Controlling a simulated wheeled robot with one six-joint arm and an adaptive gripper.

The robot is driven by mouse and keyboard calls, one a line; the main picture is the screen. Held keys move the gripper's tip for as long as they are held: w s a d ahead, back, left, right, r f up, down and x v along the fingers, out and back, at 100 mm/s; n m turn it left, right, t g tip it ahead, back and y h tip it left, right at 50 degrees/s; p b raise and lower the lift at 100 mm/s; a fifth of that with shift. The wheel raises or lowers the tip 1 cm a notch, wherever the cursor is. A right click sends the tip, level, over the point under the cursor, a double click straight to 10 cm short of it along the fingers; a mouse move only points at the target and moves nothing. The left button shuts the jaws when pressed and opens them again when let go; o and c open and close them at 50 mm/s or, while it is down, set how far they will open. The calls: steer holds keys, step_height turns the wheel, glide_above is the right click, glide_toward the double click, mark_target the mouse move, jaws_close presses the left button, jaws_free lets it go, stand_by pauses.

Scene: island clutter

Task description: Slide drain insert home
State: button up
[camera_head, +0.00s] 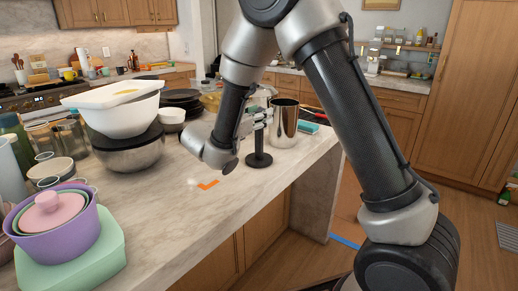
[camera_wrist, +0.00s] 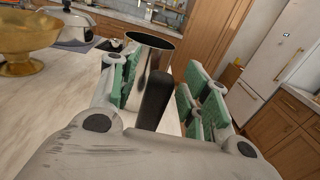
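I cannot identify the drain insert for certain in either view. A steel cylinder (camera_head: 285,122), open at the top, stands upright near the far end of the marble island; it also shows in the wrist view (camera_wrist: 143,62). A black piece with a round base (camera_head: 258,160) and a post stands in front of it. My gripper (camera_head: 262,117) is at this post. In the wrist view, the green-padded fingers (camera_wrist: 163,90) are apart, with a black bar (camera_wrist: 154,98) between them. I cannot tell whether they touch it. The cylinder is behind the bar.
An orange corner mark (camera_head: 208,185) lies on the bare counter. White and steel bowls (camera_head: 130,155), a purple pot (camera_head: 58,228) and jars crowd the left side. A gold bowl (camera_wrist: 25,38) and a lidded pot (camera_wrist: 68,24) stand left of my gripper. The island's edge is close on the right.

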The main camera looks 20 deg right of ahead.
jaws_close()
